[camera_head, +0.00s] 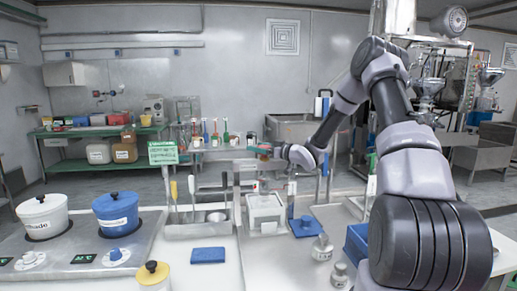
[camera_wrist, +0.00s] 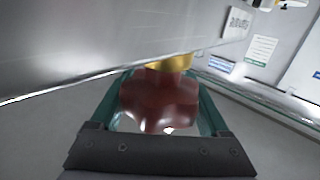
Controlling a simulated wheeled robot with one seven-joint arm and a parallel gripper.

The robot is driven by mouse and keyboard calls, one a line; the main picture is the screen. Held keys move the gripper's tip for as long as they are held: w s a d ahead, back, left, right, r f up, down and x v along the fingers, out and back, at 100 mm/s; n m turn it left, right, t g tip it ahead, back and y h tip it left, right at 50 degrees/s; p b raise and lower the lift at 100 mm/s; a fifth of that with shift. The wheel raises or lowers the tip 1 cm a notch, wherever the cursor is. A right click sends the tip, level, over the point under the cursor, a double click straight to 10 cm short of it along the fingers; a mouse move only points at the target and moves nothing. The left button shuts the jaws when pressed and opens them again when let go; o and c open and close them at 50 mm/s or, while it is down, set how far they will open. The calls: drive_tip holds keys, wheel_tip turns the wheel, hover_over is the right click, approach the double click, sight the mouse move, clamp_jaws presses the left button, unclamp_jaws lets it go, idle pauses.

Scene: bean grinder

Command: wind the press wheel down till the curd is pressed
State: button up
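The press wheel (camera_wrist: 160,102) is a dark red, lobed knob under a brass collar (camera_wrist: 170,63) in the wrist view. The teal fingers of my gripper (camera_wrist: 162,95) lie on both sides of it and appear to touch its lobes. In the head view my gripper (camera_head: 262,151) is at the top of the press, above a white, box-like press body (camera_head: 265,208). The wheel is mostly hidden there by the gripper. The curd cannot be made out.
A blue block (camera_head: 208,255) lies in front of the press, and a blue piece (camera_head: 305,227) is to its right. A utensil holder (camera_head: 197,229) stands at left. White (camera_head: 42,217) and blue (camera_head: 116,214) lidded pots sit further left. A large grey surface (camera_wrist: 90,45) crosses the wrist view.

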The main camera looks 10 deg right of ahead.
sight(267, 146)
drive_tip(key=shift+h, duration=0.3)
